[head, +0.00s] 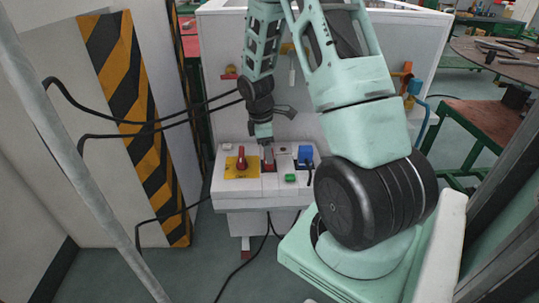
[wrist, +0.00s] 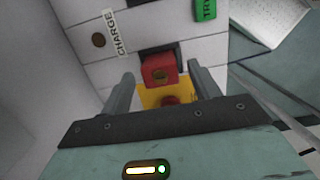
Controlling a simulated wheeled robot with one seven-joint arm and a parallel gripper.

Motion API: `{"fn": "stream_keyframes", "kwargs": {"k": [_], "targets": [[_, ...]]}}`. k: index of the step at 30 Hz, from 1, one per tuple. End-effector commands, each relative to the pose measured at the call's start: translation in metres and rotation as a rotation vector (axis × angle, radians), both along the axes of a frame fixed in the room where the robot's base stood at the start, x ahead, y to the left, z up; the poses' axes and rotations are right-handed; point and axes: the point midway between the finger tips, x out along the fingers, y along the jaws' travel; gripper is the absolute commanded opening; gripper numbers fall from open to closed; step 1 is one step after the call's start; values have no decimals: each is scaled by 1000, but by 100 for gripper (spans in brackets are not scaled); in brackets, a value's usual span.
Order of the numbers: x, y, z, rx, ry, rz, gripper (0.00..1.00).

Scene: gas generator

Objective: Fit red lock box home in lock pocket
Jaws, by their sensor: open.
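The red lock box (wrist: 158,71) shows in the wrist view at a dark opening (wrist: 160,52) in the white panel, and part of it still stands out from the opening. In the head view the red lock box (head: 269,166) is small and partly hidden below my gripper (head: 267,150). My gripper is open in the wrist view (wrist: 163,85), with one finger on each side of the red lock box and visible gaps between. How deep the box sits in the opening I cannot tell.
A yellow plate with a red rotary switch (head: 241,160) is close on the left of the white control box (head: 240,190). A blue part (head: 305,155) and a green button (head: 290,178) are on its right. Black cables (head: 160,134) run from the left.

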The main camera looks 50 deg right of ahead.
Motion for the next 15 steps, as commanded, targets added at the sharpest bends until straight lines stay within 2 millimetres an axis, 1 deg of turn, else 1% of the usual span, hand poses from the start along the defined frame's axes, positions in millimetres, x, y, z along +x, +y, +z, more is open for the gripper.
{"fn": "stream_keyframes", "kwargs": {"k": [1,6,10,12,15], "targets": [[3,1,15,-2,-6,-1,62],[7,4,50,-2,-4,0,62],[9,6,70,-1,-4,-2,62],[9,7,77,-1,-2,-2,62],[10,8,83,0,-1,0,62]]}}
